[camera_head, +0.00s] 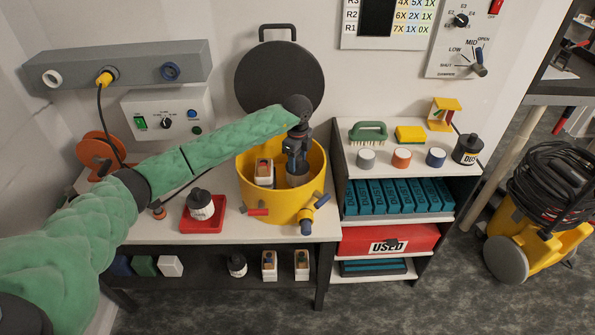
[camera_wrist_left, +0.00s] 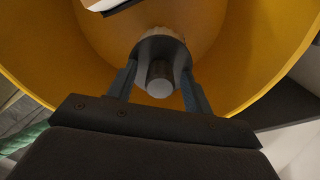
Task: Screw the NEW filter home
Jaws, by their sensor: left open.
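The yellow drum (camera_head: 262,208) stands open on the bench, its round dark lid (camera_head: 280,80) raised behind it. My left gripper (camera_head: 298,165) points down into the drum. Below it is a short greyish cylinder (camera_head: 297,179), probably the filter; I see no NEW marking on it. In the left wrist view the fingers (camera_wrist_left: 158,92) are open, one on each side of this cylinder, which has a pale rim (camera_wrist_left: 160,38) and a grey central stub (camera_wrist_left: 160,87). I cannot tell whether the fingers touch it, and its base is hidden. My right gripper is not in view.
A pale box (camera_head: 264,174) shows within the drum's rim, left of my gripper. A dark bottle (camera_head: 201,204) stands on a red tray (camera_head: 200,222). The shelf unit at right holds blue packs (camera_head: 400,197) and a red USED box (camera_head: 388,240).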

